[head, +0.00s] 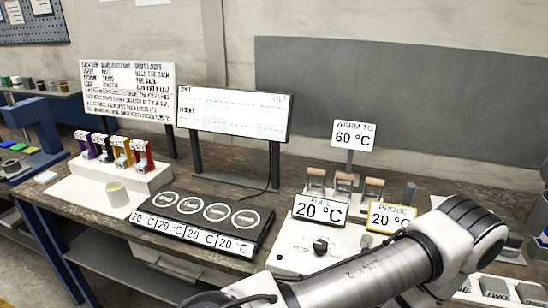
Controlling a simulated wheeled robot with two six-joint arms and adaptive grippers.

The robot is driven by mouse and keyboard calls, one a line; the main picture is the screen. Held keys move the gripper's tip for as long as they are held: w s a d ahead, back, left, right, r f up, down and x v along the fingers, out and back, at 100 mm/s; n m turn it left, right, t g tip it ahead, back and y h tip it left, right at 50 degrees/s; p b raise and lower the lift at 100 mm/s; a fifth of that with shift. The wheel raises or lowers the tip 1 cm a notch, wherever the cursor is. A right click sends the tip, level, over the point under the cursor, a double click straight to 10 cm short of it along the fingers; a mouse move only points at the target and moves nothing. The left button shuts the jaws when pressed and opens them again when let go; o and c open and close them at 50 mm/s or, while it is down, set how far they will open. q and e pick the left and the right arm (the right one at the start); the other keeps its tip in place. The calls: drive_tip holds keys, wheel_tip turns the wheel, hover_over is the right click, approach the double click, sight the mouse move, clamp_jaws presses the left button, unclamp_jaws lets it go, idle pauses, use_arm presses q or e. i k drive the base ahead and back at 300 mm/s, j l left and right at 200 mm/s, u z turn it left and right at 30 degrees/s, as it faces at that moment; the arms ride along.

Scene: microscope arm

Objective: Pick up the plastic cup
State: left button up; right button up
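A small pale cup (117,193), greenish-yellow at the top, stands upright at the left of the bench. It sits on a white mat (97,197) in front of a rack. I cannot tell from the picture whether it is plastic. A link of my arm crosses the lower right, far from the cup. Neither gripper shows in the head view.
Right of the cup lies a black four-disc plate (200,222) with 20 °C labels. A white rack (122,174) holds several coloured pipette-like tools. A white box (318,244) with a black knob stands right. Two text boards (128,91) (234,113) rise behind.

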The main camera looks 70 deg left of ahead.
sight(115, 191)
drive_tip(key=u, duration=3.35)
